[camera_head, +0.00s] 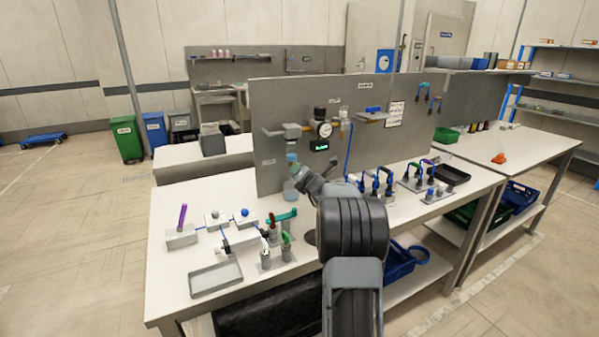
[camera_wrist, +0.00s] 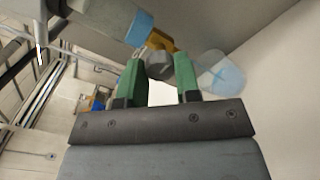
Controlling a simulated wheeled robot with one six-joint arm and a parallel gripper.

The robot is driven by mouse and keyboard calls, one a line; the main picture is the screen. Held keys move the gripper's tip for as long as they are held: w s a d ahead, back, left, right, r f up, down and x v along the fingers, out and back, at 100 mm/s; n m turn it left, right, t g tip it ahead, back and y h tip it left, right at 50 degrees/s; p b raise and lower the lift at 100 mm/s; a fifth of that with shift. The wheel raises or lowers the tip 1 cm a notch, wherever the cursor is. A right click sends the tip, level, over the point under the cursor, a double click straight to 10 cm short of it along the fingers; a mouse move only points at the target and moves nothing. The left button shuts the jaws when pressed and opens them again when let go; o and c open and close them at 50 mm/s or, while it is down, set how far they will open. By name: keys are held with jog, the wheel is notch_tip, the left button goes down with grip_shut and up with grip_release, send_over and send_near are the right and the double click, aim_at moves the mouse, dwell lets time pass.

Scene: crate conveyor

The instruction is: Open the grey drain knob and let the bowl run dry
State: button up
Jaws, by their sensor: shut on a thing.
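The grey drain knob (camera_wrist: 158,66) sits between the green fingertips of my gripper (camera_wrist: 160,82) in the wrist view; my gripper is shut on it. A yellow fitting (camera_wrist: 160,40) is beside the knob. Beyond it is the bowl (camera_wrist: 108,18), with a blue band of liquid at its lower end (camera_wrist: 138,28). The bowl also shows below the panel's fittings in the head view (camera_head: 291,158). A clear beaker (camera_wrist: 222,74) with pale blue liquid is on the knob's other side; it stands below the bowl in the head view (camera_head: 290,190). I cannot tell how far the knob is turned.
A grey panel (camera_head: 350,160) with a gauge (camera_head: 323,129) stands behind the bowl. The right bench (camera_head: 530,147) has free room.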

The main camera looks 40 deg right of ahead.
jog(key=o, duration=0.9)
jog(key=shift+s, duration=0.15)
jog(key=s, duration=0.4)
jog(key=s+a, duration=0.1)
jog(key=s, duration=0.4)
jog(key=s+a+b, duration=0.1)
jog(key=s, duration=0.3)
jog(key=shift+s, duration=0.2)
